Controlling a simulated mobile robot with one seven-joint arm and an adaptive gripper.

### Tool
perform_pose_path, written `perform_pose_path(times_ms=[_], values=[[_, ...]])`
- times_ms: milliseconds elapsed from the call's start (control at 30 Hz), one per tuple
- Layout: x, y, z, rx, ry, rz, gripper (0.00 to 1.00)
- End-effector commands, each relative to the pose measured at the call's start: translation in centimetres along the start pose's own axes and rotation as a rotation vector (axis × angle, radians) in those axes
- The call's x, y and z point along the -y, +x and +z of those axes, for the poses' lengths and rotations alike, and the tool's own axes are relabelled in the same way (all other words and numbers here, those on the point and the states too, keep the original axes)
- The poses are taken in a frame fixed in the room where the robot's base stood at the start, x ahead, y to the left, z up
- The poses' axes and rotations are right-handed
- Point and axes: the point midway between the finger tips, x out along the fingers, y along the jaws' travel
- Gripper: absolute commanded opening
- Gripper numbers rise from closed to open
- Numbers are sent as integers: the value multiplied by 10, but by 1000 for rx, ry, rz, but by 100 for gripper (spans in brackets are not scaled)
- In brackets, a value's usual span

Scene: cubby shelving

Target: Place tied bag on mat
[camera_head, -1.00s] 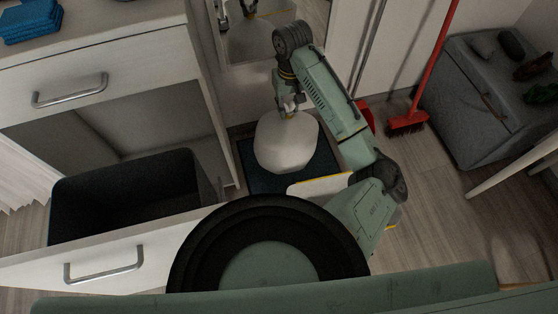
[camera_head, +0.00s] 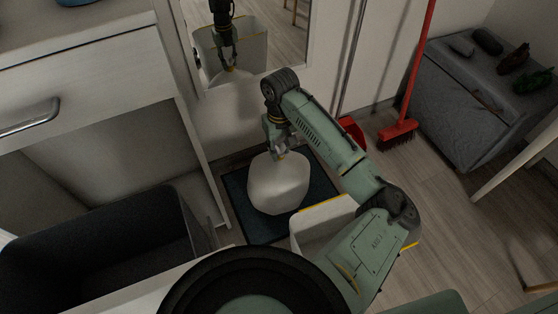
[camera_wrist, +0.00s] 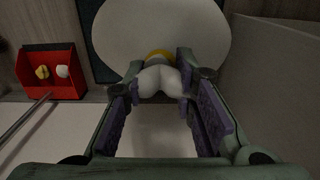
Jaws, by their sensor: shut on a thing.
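The tied bag (camera_head: 278,188) is white and rounded, with its knot upward. In the head view it is over the dark blue mat (camera_head: 240,213), with mat showing on several sides. I cannot tell whether its underside touches the mat. My gripper (camera_head: 278,151) is above the bag, shut on its tied top. The wrist view shows the bag (camera_wrist: 160,28) beyond the fingers, with a yellow tie (camera_wrist: 159,55) and the white gathered top between the finger pads of my gripper (camera_wrist: 158,84). Part of the mat is hidden behind the bag and my arm.
A mirror (camera_head: 275,35) stands behind the mat. A white cabinet with a dark open bin (camera_head: 100,240) is at the left. A red dustpan (camera_head: 352,133) and red broom (camera_head: 398,133) stand at the right, near a grey box (camera_head: 455,110).

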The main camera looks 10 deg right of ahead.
Motion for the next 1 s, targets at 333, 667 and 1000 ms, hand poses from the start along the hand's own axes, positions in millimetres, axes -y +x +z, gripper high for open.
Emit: perform_pose_path(times_ms=[333,667,1000], values=[[0,32,0,-1,-1,1,0],[0,41,-1,-3,0,1,0],[0,44,0,-1,0,1,39]])
